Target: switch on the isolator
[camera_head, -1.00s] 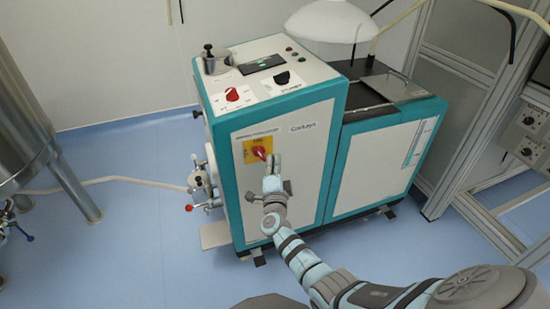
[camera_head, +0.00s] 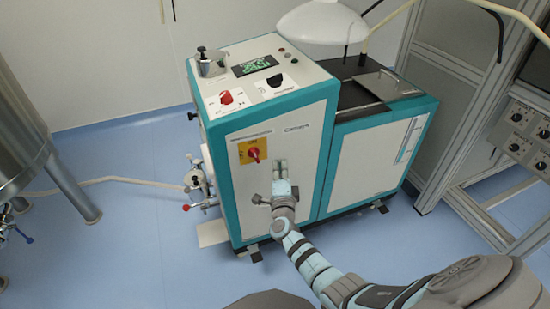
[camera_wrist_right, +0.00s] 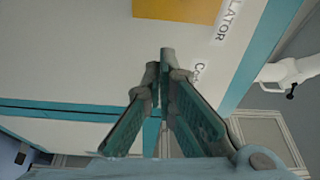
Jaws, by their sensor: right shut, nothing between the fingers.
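The isolator is a red rotary knob (camera_head: 253,154) on a yellow plate (camera_head: 245,149), set in the pale front panel of the teal-edged machine (camera_head: 229,191). My right gripper (camera_head: 280,164) is shut and empty, just right of and slightly below the isolator, apart from it. In the right wrist view the shut gripper (camera_wrist_right: 163,62) points at the panel. The yellow plate (camera_wrist_right: 180,9) shows at the top edge there, beside the printed letters "LATOR"; the knob is out of that frame. The display (camera_head: 255,65) on top of the machine is lit with green characters. My left gripper is not in view.
The sloped top panel carries another red knob (camera_head: 227,97) and a black knob (camera_head: 275,79). A valve assembly (camera_head: 197,181) sticks out at the machine's left side. A metal rack (camera_head: 450,130) stands at right, a steel tank (camera_head: 25,130) at left.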

